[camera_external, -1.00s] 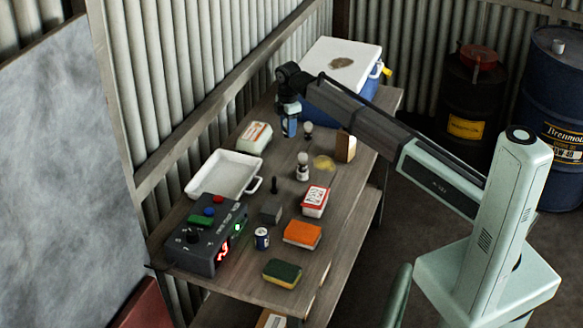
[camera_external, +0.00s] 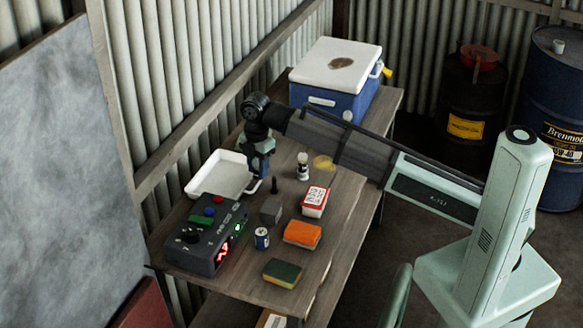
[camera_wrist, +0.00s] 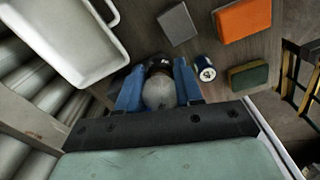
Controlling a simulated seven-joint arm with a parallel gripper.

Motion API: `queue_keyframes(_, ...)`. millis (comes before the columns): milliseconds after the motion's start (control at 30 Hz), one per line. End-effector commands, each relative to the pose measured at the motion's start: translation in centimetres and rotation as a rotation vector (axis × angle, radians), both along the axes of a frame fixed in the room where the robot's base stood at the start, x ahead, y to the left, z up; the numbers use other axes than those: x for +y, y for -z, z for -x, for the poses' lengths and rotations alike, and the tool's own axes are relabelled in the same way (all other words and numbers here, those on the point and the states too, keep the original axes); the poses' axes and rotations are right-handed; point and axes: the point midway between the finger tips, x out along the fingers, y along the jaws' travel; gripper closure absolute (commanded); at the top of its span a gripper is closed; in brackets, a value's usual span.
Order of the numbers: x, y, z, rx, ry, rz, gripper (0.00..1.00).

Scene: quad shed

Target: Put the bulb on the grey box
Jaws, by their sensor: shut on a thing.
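My gripper (camera_external: 259,172) hangs over the table near the white tray. In the wrist view its blue fingers (camera_wrist: 159,78) are shut on the bulb (camera_wrist: 158,93), a pale grey round thing with its rounded end toward the camera. The bulb cannot be made out in the outside view. The grey box (camera_external: 271,209) is a small plain cube on the table, below and slightly right of my gripper in the picture. It also shows in the wrist view (camera_wrist: 177,24), apart from the fingers, above and right of the bulb.
The white tray (camera_external: 219,176) lies left, a white-topped shaker (camera_external: 303,167) right. A cooler (camera_external: 335,82) stands behind.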

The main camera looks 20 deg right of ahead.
Motion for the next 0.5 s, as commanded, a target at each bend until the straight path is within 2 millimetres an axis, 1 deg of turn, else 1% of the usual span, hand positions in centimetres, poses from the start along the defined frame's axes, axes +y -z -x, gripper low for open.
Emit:
queue_keyframes(33, -1.2, 0.0, 1.1, -0.001, 0.002, 0.000, 0.95)
queue_keyframes(133, -2.1, 0.2, 1.9, 0.000, 0.004, 0.000, 0.95)
queue_keyframes(333, -2.8, 0.8, 2.6, 0.001, 0.007, 0.000, 0.95)
queue_keyframes(500, -2.8, 2.5, 2.6, 0.002, 0.008, 0.002, 0.95)
